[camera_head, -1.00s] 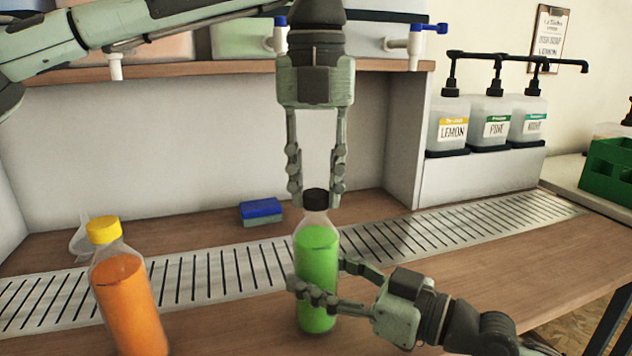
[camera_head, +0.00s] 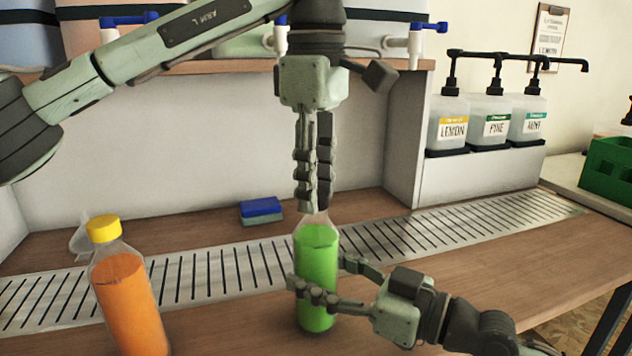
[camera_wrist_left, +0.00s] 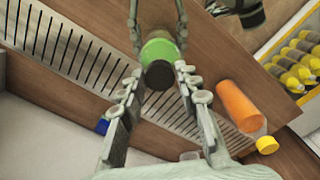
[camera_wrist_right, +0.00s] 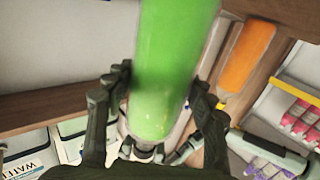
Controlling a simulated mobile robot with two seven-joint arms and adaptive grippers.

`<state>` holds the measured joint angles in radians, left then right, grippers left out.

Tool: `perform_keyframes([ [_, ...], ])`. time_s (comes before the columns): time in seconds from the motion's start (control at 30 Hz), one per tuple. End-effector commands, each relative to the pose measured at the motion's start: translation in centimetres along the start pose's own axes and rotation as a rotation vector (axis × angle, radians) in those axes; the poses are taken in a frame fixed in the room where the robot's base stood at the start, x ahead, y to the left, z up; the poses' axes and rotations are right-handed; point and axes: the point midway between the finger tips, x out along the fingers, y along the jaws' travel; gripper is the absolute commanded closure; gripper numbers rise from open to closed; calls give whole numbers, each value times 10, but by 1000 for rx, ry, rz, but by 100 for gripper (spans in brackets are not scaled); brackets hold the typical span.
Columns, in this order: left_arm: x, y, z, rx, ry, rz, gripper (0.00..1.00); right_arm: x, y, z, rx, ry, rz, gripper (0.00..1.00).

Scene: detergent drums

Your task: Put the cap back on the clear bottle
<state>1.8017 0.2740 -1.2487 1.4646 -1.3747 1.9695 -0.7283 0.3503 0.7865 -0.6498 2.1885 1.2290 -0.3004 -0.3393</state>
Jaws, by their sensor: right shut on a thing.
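A clear bottle of green liquid (camera_head: 316,265) stands upright on the counter at the drain grille. My right gripper (camera_head: 322,280) is shut around its body; the right wrist view also shows the bottle (camera_wrist_right: 170,70) between the fingers. The black cap (camera_wrist_left: 158,74) is at the bottle's top in the left wrist view; in the head view my fingers hide it. My left gripper (camera_wrist_left: 159,72) points down over the bottle top. Its fingers are apart, one on each side of the cap; I cannot tell whether they touch it.
An orange bottle (camera_head: 132,305) with a yellow cap (camera_head: 104,229) stands at the left. A blue sponge (camera_head: 261,209) lies behind the slotted grille (camera_head: 235,270). Pump dispensers (camera_head: 490,122) stand at the back right. The counter right of my right gripper is clear.

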Motion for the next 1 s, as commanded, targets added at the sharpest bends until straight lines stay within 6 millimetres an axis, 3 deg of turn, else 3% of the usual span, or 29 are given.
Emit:
perform_keyframes([
  [0.13,0,0,0,-2,0,0,48,0,0,1,0,-1,0,100],
  [0.53,-10,0,0,-4,-1,2,48,0,0,0,0,-1,0,100],
  [1.0,-101,0,0,-6,2,5,48,0,0,1,0,-1,0,100],
])
